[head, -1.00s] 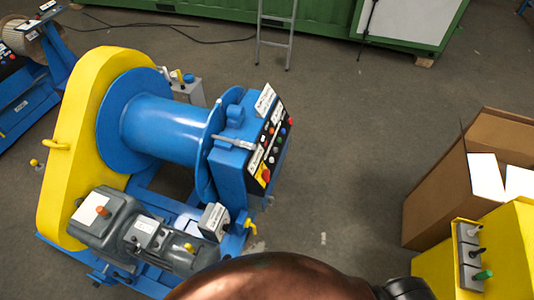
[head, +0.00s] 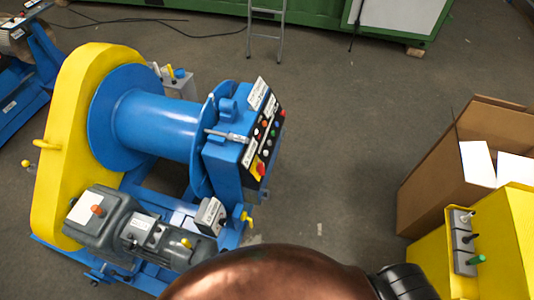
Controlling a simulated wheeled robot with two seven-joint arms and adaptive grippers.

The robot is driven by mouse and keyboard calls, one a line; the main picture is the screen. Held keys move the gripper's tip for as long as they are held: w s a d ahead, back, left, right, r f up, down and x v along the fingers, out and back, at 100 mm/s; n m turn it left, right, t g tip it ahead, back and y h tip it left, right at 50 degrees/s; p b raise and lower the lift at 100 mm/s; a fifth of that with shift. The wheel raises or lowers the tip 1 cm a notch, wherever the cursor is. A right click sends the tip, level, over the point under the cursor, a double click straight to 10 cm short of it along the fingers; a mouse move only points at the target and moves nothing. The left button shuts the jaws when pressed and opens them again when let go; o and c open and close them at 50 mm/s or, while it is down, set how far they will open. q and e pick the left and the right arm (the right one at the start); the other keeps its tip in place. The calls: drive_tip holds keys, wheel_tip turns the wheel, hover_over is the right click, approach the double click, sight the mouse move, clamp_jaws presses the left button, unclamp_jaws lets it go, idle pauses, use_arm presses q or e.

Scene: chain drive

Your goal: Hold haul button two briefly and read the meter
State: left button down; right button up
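A blue winch drum (head: 155,122) sits beside a tall yellow chain guard (head: 60,150). On its right end a blue box carries a black control panel (head: 265,133) with several small coloured buttons, white labels and a red knob on a yellow plate (head: 260,168). The labels are too small to read, so I cannot tell which button is haul button two. I cannot make out a meter for certain. A brown rounded shape with a black ribbed part, perhaps my own arm, fills the bottom edge. Neither gripper is in view.
A grey motor (head: 105,218) stands at the drum's front left. At right are an open cardboard box (head: 430,190) with white contents and a yellow cabinet (head: 505,250) with a switch strip. A ladder (head: 266,30) leans at the back. The floor between winch and box is clear.

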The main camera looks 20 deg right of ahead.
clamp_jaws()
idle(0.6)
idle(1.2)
